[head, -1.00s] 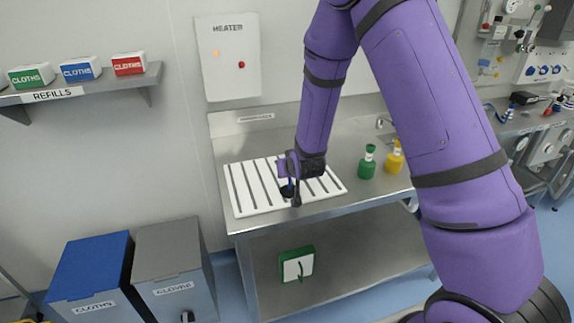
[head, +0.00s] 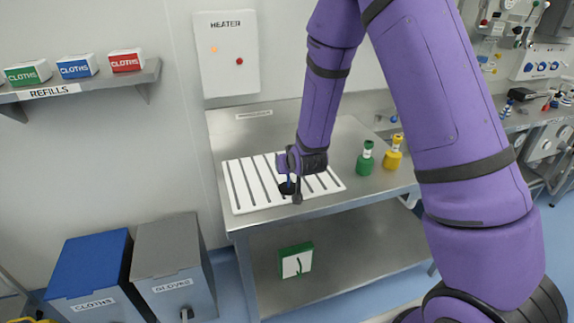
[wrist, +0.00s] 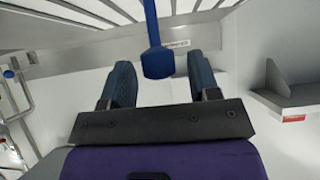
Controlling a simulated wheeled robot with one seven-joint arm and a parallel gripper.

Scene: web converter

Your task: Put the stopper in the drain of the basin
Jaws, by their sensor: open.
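The stopper (head: 287,188) has a dark round base and a blue upright handle. It stands on the white slatted rack (head: 240,196) on the steel bench. My gripper (head: 291,179) is open, low over the rack at the stopper. In the wrist view, the stopper's blue handle (wrist: 157,60) reaches down from the top edge. Its thick end shows between the two spread fingers of my gripper (wrist: 160,85), with gaps on both sides. The basin and its drain cannot be made out; my arm covers part of the bench to the right.
A green bottle (head: 365,160) and a yellow bottle (head: 392,155) stand on the bench right of the rack. The heater box (head: 228,60) hangs behind. Bins (head: 175,270) stand at lower left, below a shelf (head: 75,85) with cloth boxes.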

